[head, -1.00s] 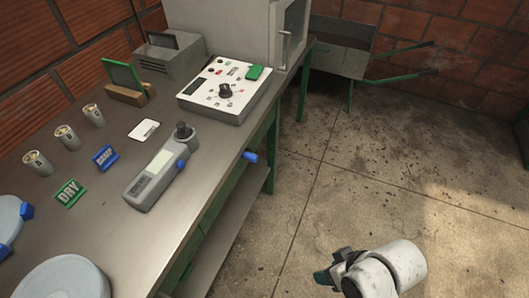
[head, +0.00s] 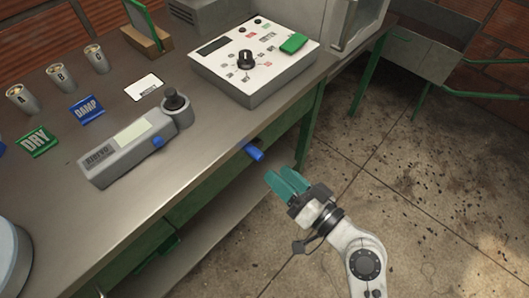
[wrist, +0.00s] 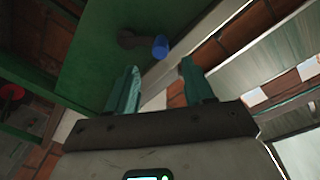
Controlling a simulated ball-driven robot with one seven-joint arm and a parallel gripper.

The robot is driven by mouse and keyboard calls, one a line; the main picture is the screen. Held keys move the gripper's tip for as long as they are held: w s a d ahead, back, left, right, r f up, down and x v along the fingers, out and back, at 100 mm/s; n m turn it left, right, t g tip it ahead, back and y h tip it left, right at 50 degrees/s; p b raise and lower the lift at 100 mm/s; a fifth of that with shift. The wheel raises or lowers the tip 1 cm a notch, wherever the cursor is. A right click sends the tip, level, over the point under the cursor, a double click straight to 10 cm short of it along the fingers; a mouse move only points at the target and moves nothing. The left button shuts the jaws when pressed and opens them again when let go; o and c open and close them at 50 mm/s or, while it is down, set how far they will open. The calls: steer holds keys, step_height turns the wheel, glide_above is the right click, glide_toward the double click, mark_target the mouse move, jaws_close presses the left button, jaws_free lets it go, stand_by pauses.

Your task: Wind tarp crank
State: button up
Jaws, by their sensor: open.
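The crank shows as a blue handle (head: 254,152) sticking out from the front edge of the bench. In the wrist view its blue grip (wrist: 160,47) sits on a dark arm (wrist: 130,39) against a green panel. My gripper (head: 281,184) is open and empty, its teal fingers just to the right of and below the handle in the head view. In the wrist view my gripper (wrist: 157,82) has the blue grip beyond and between its fingertips, apart from them. No tarp can be made out.
The metal bench (head: 205,135) carries a grey handheld meter (head: 125,142), a control box (head: 254,65) with a dial, several small cups, and DRY (head: 38,141) and DAMP (head: 87,109) signs. A green-legged stand (head: 430,45) is at the back right.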

mark_target(261, 159)
steer(key=p+x, duration=0.1)
steer(key=x, duration=0.6)
steer(key=shift+a, duration=0.25)
jaws_close()
stand_by(0.4)
